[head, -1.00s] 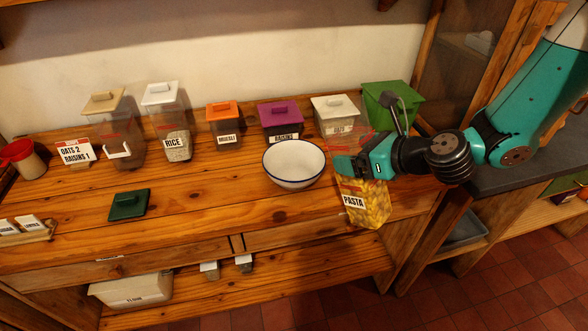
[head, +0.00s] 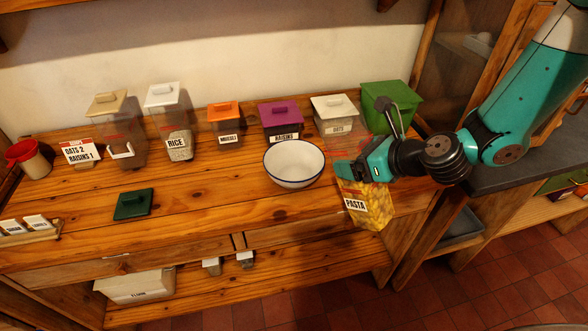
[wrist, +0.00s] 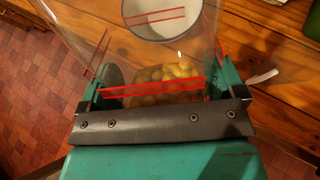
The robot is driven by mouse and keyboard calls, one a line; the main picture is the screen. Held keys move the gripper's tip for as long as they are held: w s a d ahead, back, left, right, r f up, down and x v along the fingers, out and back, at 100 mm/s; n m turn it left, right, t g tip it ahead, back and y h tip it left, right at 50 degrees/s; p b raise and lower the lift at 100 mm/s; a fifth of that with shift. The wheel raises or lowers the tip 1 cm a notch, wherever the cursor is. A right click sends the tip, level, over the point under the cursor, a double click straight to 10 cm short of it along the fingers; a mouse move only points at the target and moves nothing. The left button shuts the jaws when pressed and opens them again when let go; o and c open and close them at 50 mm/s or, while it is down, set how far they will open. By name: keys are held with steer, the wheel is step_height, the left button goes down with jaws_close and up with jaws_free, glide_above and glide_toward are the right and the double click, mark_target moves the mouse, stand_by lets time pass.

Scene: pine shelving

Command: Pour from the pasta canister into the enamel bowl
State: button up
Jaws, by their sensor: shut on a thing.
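The pasta canister (head: 368,207) is clear, labelled PASTA and partly filled with yellow pasta. My gripper (head: 350,172) is shut on it near its top, and the canister looks roughly upright. In the wrist view the canister (wrist: 160,92) fills the space between my fingers, with pasta low inside it. The white enamel bowl (head: 294,164) with a dark blue rim stands on the counter to the left of the canister. The bowl also shows in the wrist view (wrist: 168,28), seen past the canister's clear wall, and it looks empty.
Lidded canisters stand along the back: rice (head: 178,140), muesli (head: 226,125), raisins (head: 283,122) and oats (head: 336,118). A green bin (head: 395,105) stands behind my gripper. A dark green lid (head: 133,204) lies at front left. The counter between lid and bowl is clear.

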steer(key=shift+s+d+r+p, duration=0.1)
steer(key=shift+p, duration=0.85)
steer(key=shift+f+g+h, duration=0.2)
steer(key=shift+g+h, duration=0.1)
steer(key=shift+r+p, duration=0.1)
steer(key=shift+p, duration=0.6)
steer(key=shift+p, duration=0.8)
steer(key=shift+f+h, duration=0.3)
steer(key=shift+r+g+p, duration=0.1)
steer(key=shift+g+p, duration=0.2)
steer(key=shift+p, duration=0.2)
